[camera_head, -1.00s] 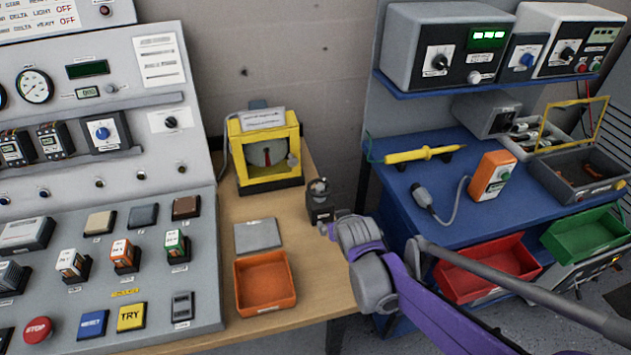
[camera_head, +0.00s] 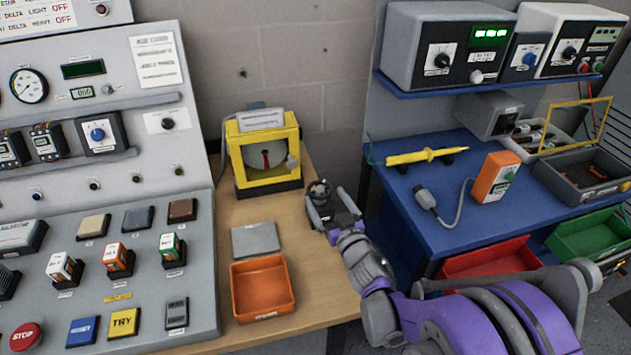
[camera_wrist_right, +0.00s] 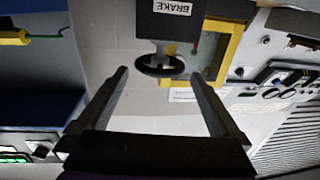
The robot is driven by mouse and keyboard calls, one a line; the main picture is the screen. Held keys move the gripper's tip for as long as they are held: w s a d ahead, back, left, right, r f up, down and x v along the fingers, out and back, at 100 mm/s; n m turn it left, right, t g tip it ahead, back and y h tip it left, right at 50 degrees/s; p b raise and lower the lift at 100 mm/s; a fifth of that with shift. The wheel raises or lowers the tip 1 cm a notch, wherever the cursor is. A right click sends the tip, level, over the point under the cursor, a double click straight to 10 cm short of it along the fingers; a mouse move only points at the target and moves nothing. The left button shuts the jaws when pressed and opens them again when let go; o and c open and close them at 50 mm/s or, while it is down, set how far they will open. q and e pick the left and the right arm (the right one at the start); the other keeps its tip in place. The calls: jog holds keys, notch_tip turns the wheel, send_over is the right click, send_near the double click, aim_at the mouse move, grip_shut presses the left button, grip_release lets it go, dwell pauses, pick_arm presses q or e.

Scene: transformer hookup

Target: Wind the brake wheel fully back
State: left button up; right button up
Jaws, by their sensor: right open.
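In the right wrist view the box labelled BRAKE (camera_wrist_right: 178,22) and the dark, spoked wheel (camera_wrist_right: 160,66) are in line with the gap between my fingers. My right gripper (camera_head: 333,206) is close to the wheel, coming from the front right. The right wrist view shows its two fingers (camera_wrist_right: 161,76) apart, with nothing held. Contact with the wheel cannot be told. My left gripper is not in view.
The yellow-framed machine (camera_head: 243,181) with a grey disc and red pointer stands behind. A grey plate (camera_head: 255,239) and an orange tray (camera_head: 262,315) lie left of my arm. The control console (camera_head: 205,320) bounds the left, the blue bench (camera_head: 470,225) the right.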

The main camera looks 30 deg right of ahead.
aim_at(312, 183)
jog(key=w, duration=0.5)
jog(key=w+d, duration=0.1)
jog(key=w, duration=0.1)
jog(key=shift+w, duration=0.4)
jog(key=shift+c, duration=0.3)
jog(key=c, duration=1)
jog(key=shift+n+y+b, duration=0.4)
jog(key=shift+y+b, duration=0.05)
jog(key=shift+y, duration=0.15)
jog(key=shift+a+n+y+b, duration=0.15)
jog(key=shift+n+y+b, duration=0.45)
jog(key=shift+y, duration=0.4)
jog(key=shift+a+n+y, duration=0.1)
jog(key=shift+n+y, duration=0.4)
jog(key=shift+y, duration=0.1)
jog(key=shift+a+n+y+b, duration=0.2)
jog(key=shift+n+y, duration=0.2)
jog(key=shift+y, duration=0.3)
jog(key=shift+a+n+y+b, duration=0.2)
jog(key=shift+n+y, duration=0.2)
jog(key=shift+y, duration=0.3)
jog(key=shift+s, duration=0.1)
